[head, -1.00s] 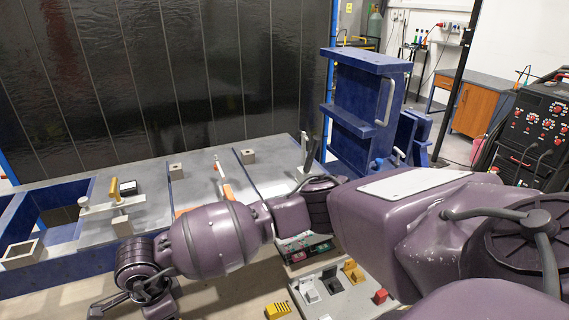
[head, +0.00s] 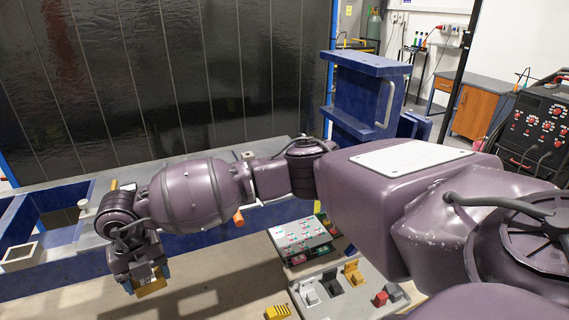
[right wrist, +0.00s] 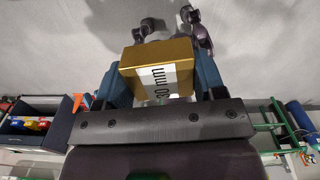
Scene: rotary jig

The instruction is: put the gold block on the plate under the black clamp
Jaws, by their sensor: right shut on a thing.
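The gold block (head: 152,287) is between the fingers of my right gripper (head: 146,282), in front of the blue bench at lower left in the head view. In the right wrist view the gold block (right wrist: 148,58) has a white label with "mm" on it, and the blue-grey fingers of the right gripper (right wrist: 165,80) are shut on its sides. The bench plates (head: 65,245) are largely hidden behind my right arm. I cannot make out the black clamp now. A gold clamp handle (head: 114,185) shows just above my arm. My left gripper is not in view.
A square frame (head: 20,257) sits on the bench's left corner. An orange handle (head: 238,217) juts out beneath my arm. A grey tray (head: 345,290) with small coloured blocks and a panel with buttons (head: 303,234) lie at lower middle.

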